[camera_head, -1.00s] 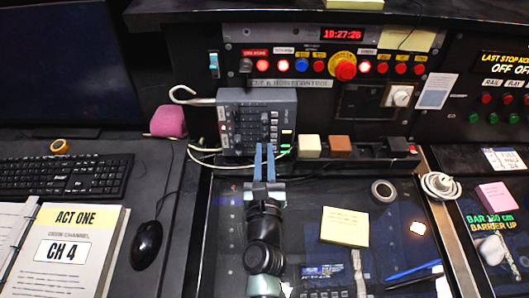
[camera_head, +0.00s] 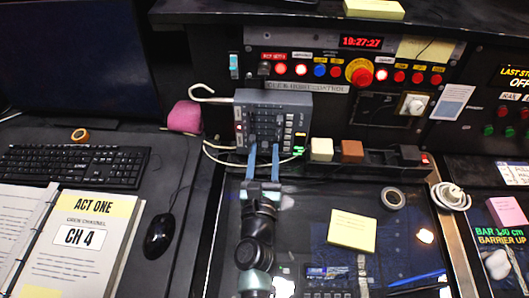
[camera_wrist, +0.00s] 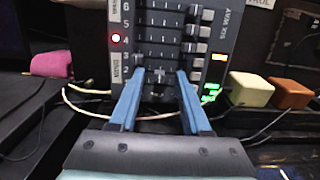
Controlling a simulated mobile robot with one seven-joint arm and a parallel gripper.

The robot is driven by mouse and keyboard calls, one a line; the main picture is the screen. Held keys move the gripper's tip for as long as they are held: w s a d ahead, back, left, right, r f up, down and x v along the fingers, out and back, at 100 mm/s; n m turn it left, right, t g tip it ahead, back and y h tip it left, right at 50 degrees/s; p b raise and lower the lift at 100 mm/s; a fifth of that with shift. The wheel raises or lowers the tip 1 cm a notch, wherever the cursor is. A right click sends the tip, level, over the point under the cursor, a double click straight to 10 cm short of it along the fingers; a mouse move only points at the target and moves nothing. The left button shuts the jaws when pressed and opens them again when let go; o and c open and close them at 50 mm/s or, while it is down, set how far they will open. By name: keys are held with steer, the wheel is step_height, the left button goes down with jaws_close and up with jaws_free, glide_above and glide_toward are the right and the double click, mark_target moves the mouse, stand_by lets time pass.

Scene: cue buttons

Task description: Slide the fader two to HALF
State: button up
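The grey fader box (camera_head: 270,118) stands upright behind the desk surface; its face fills the top of the wrist view (camera_wrist: 160,38). Rows there are numbered 6 down to 2 at the left, with pale fader caps mostly toward the right side. The row marked 2 (camera_wrist: 126,70) is lowest of those I can read and lies at my fingertips. My gripper (camera_head: 263,149) is open in front of the box's lower part, its two blue fingers apart, also in the wrist view (camera_wrist: 160,73). A small dark shape shows between the tips; I cannot tell if it is a cap.
A cream block (camera_head: 321,149) and a brown block (camera_head: 352,151) sit right of the box. A white cable (camera_head: 222,153) loops below it. A pink object (camera_head: 184,117) lies to its left. A red emergency button (camera_head: 360,72) is on the panel above.

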steer(key=s+b, duration=0.2)
steer(key=s, duration=1)
steer(key=shift+f+b, duration=0.15)
steer(key=shift+b, duration=0.15)
steer(key=shift+s, duration=0.5)
